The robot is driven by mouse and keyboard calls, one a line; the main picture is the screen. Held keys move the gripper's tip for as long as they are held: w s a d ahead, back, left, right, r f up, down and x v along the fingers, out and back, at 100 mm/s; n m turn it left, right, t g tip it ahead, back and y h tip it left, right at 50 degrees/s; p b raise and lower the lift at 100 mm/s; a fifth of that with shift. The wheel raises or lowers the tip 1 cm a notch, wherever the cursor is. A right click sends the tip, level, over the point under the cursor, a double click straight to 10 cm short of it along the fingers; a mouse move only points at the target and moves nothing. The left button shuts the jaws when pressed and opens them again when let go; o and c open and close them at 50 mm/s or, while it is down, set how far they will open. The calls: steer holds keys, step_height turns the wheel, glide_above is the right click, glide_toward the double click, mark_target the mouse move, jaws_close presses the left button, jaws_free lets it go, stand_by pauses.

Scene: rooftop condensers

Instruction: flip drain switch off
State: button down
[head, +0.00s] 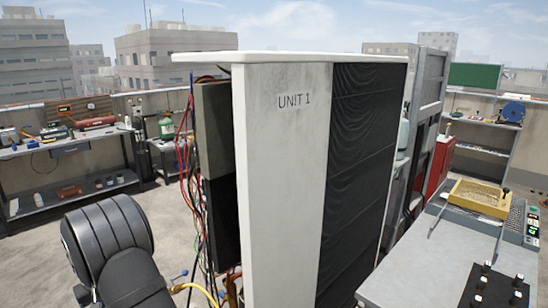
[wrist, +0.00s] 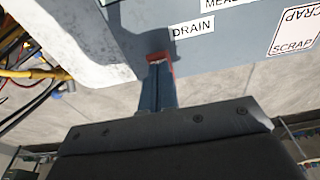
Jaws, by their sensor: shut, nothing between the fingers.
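In the wrist view a grey-blue panel (wrist: 125,32) carries a white label reading DRAIN (wrist: 192,28). A small red part (wrist: 161,56), which looks like the switch's lever or frame, shows just left of and below that label, near the panel's lower edge. My gripper (wrist: 156,70) is shut and empty, with its narrow blue-grey fingers pointing up at the red part. The fingertips overlap it in the picture; I cannot tell whether they touch. They hide part of it, so its on or off position is unclear. The switch and gripper do not show in the head view.
The UNIT 1 cabinet (head: 280,180) fills the middle of the head view, with loose cables (head: 186,150) on its left side. A workbench (head: 415,260) holds a yellow tray (head: 480,196). In the wrist view, a SCRAP label (wrist: 295,30) is right of DRAIN and yellow hoses (wrist: 30,68) are left.

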steer(key=shift+f, duration=0.35)
steer(key=shift+r, duration=3.55)
steer(key=shift+f, duration=0.1)
step_height(320, 180, down, 7)
steer(key=shift+r, duration=0.1)
